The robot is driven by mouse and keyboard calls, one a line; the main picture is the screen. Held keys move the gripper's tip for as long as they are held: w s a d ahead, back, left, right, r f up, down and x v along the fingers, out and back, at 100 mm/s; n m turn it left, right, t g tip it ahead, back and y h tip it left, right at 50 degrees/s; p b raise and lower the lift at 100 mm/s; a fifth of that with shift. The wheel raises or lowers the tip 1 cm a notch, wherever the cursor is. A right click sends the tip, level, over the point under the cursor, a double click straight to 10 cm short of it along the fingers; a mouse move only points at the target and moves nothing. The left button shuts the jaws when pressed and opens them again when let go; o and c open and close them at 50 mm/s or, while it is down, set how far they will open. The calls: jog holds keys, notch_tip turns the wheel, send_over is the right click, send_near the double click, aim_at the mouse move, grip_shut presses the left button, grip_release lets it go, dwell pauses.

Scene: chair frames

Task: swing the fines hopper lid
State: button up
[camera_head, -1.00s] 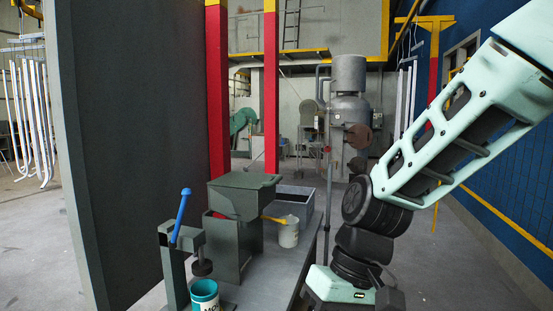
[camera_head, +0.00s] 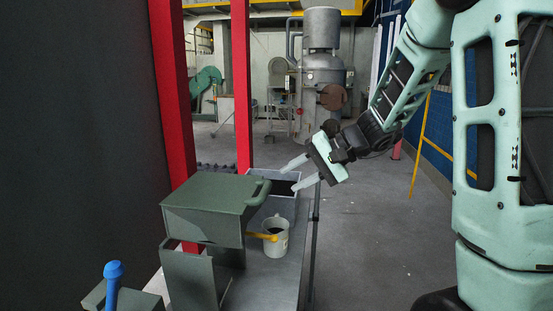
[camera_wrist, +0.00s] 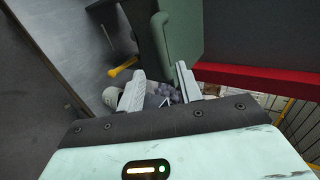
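The fines hopper (camera_head: 190,275) is a dark green-grey box standing on a bench at the lower left of the head view. Its lid (camera_head: 210,195) lies level on top, with a bar handle (camera_head: 260,192) at its right edge. In the wrist view the green lid (camera_wrist: 183,30) and its handle (camera_wrist: 161,38) show at the top, just beyond the fingers. My gripper (camera_head: 293,175) is open and empty, to the right of the handle and apart from it. Both fingers also show spread in the wrist view (camera_wrist: 160,75).
A blue-handled lever (camera_head: 113,285) rises at the front left. A dark panel (camera_head: 80,130) bounds the left; floor is clear at right.

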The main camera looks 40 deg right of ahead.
aim_at(269, 189)
jog(key=b+x, duration=0.1)
jog(key=x, duration=0.6)
jog(key=shift+w+b, duration=0.2)
jog(key=shift+b, duration=0.15)
jog(key=shift+w+a+f, duration=0.15)
jog(key=shift+w+f, duration=0.05)
jog(key=shift+c, duration=0.8)
grip_shut()
